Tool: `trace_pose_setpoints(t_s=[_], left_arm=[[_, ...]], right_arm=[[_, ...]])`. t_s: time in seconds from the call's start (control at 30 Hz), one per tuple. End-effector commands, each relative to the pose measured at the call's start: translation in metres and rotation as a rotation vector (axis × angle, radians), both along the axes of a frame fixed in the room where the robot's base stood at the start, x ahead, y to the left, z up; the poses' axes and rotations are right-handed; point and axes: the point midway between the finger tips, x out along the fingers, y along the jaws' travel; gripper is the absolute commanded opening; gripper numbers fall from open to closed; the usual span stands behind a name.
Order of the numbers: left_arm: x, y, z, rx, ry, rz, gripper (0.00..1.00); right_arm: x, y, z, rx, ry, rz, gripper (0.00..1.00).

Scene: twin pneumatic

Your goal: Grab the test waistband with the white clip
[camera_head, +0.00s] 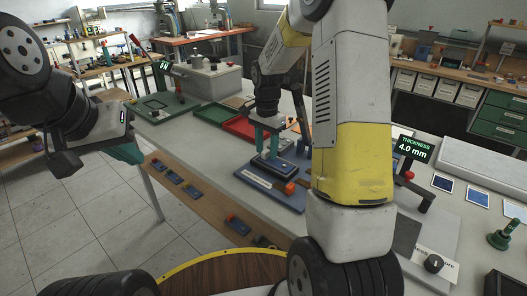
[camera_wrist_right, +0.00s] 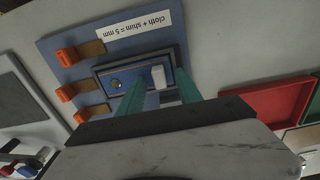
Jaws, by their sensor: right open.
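In the right wrist view a blue board (camera_wrist_right: 70,48) carries a dark-framed block with a blue top plate (camera_wrist_right: 128,72). A small white piece (camera_wrist_right: 158,76), possibly the white clip, sits on that plate. My right gripper (camera_wrist_right: 159,86) is open with its teal fingers on either side of the white piece; contact cannot be told. In the head view my right gripper (camera_head: 267,155) is over the block (camera_head: 270,170) on the table. I cannot single out the test waistband. My left gripper (camera_head: 128,153) is at the left, away from the board; its finger gap is unclear.
Orange clips (camera_wrist_right: 65,57) with brown strips line the board's edge. A red tray (camera_head: 240,127) and a green tray (camera_head: 208,114) lie behind the board. A thickness display (camera_head: 412,147) reads 4.0 mm at the right. Several blue pieces (camera_head: 195,192) lie on a lower shelf.

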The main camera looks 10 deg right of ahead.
Motion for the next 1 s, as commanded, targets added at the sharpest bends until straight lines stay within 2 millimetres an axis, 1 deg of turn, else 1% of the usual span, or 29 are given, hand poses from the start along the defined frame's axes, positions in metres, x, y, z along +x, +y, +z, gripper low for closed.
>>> trace_pose_setpoints(t_s=[0.13, 0.17, 0.3, 0.37, 0.77, 0.87, 1.0], left_arm=[[0.000, 0.000, 0.000, 0.000, 0.000, 0.000, 0.00], [0.000, 0.000, 0.000, 0.000, 0.000, 0.000, 0.00], [0.000, 0.000, 0.000, 0.000, 0.000, 0.000, 0.00], [0.000, 0.000, 0.000, 0.000, 0.000, 0.000, 0.00], [0.000, 0.000, 0.000, 0.000, 0.000, 0.000, 0.00], [0.000, 0.000, 0.000, 0.000, 0.000, 0.000, 0.00], [0.000, 0.000, 0.000, 0.000, 0.000, 0.000, 0.00]], right_arm=[[0.000, 0.000, 0.000, 0.000, 0.000, 0.000, 0.42], [0.000, 0.000, 0.000, 0.000, 0.000, 0.000, 0.40], [0.000, 0.000, 0.000, 0.000, 0.000, 0.000, 0.12], [0.000, 0.000, 0.000, 0.000, 0.000, 0.000, 0.01], [0.000, 0.000, 0.002, 0.000, 0.000, 0.000, 0.00], [0.000, 0.000, 0.006, -0.001, -0.001, 0.000, 0.00], [0.000, 0.000, 0.020, -0.001, -0.002, 0.000, 0.00]])
